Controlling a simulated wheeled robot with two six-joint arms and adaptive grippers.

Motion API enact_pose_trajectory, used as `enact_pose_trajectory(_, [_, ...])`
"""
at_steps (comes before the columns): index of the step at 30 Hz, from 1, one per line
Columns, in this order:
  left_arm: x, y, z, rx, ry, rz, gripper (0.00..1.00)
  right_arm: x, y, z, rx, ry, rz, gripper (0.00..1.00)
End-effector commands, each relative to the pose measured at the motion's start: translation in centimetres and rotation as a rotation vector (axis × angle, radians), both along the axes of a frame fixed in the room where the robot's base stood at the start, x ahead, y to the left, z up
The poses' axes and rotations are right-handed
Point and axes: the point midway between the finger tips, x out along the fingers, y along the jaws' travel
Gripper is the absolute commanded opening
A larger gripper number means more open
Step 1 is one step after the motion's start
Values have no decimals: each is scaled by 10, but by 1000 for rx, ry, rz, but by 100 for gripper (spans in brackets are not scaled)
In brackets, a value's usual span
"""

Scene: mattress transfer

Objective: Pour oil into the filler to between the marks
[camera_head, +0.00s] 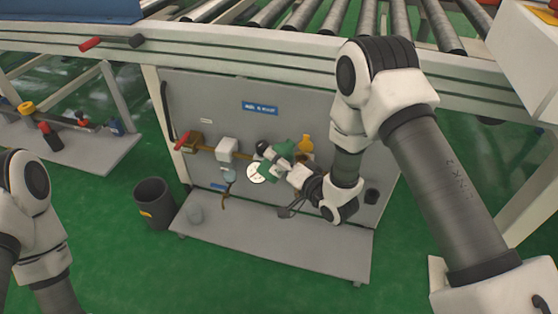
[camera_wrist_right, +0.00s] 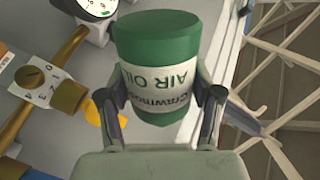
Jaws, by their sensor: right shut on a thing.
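My right gripper (camera_wrist_right: 160,108) is shut around a green and white oil container (camera_wrist_right: 160,52) marked AIR OIL; its lettering appears upside down in the right wrist view. In the head view the green container (camera_head: 274,163) is in front of the upright grey panel, partly hidden by my right gripper (camera_head: 290,170). A yellow part (camera_head: 305,143) is on the panel just right of the container; it also shows in the wrist view (camera_wrist_right: 108,128), partly behind a finger. I cannot tell the filler or its marks, or see any oil flowing. My left gripper is outside the head view.
The grey panel (camera_head: 185,92) carries brass piping, a white box (camera_head: 227,149) and a round white gauge (camera_head: 256,173). A grey shelf (camera_head: 270,238) lies below it. A dark bin (camera_head: 154,203) stands left. The roller conveyor's rail (camera_head: 230,48) runs above.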

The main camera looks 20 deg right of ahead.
Motion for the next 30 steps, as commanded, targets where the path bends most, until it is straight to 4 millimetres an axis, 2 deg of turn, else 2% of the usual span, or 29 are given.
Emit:
enact_pose_trajectory(13, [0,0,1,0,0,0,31,0,0,1,1,-1,0,15])
enact_pose_trajectory(30, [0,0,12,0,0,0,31,2,-3,8,64,30,0,15])
